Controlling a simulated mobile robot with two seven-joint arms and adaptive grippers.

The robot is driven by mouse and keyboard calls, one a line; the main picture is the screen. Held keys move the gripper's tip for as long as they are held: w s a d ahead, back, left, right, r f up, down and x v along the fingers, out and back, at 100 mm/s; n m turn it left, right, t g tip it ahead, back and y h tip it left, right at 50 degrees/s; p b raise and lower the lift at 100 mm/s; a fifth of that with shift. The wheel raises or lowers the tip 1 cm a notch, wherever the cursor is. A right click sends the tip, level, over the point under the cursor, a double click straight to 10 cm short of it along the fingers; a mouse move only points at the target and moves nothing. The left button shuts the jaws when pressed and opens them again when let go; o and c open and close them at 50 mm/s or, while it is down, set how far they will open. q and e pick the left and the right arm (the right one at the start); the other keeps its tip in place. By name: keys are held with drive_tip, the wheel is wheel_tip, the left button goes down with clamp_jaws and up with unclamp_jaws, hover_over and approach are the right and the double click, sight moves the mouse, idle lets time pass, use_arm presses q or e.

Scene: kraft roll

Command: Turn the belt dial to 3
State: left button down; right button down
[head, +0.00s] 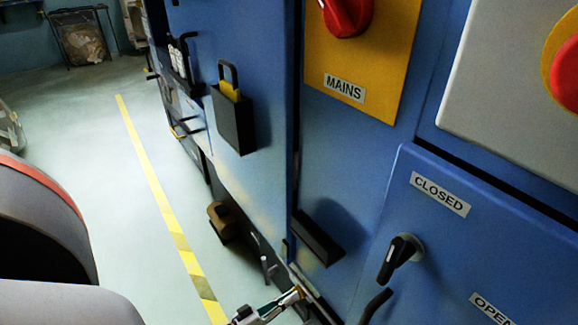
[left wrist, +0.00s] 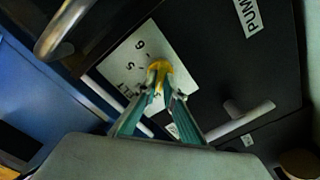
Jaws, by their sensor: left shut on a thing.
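The belt dial shows in the left wrist view as a yellow knob (left wrist: 160,68) on a white plate (left wrist: 122,70). The fingers hide the rest, and I cannot tell which number the knob points to. My left gripper (left wrist: 161,94) is shut on the knob, one green finger on each side. In the head view my left gripper (head: 296,294) is at the bottom edge, by the low part of the blue cabinet; the dial's numbers cannot be read there.
In the left wrist view a grey bar handle (left wrist: 245,121) and a curved metal handle (left wrist: 68,30) stand out near the plate. In the head view a red mains switch (head: 346,14), a black lever (head: 400,258) and a padlock box (head: 233,122) stick out from the cabinet. Floor at left is mostly clear.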

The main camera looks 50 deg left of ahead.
use_arm(q)
drive_tip(key=shift+n, duration=0.4)
drive_tip(key=c, duration=2.1)
unclamp_jaws()
drive_tip(key=shift+c, duration=0.2)
drive_tip(key=s+a, duration=0.1)
drive_tip(key=s, duration=1.1)
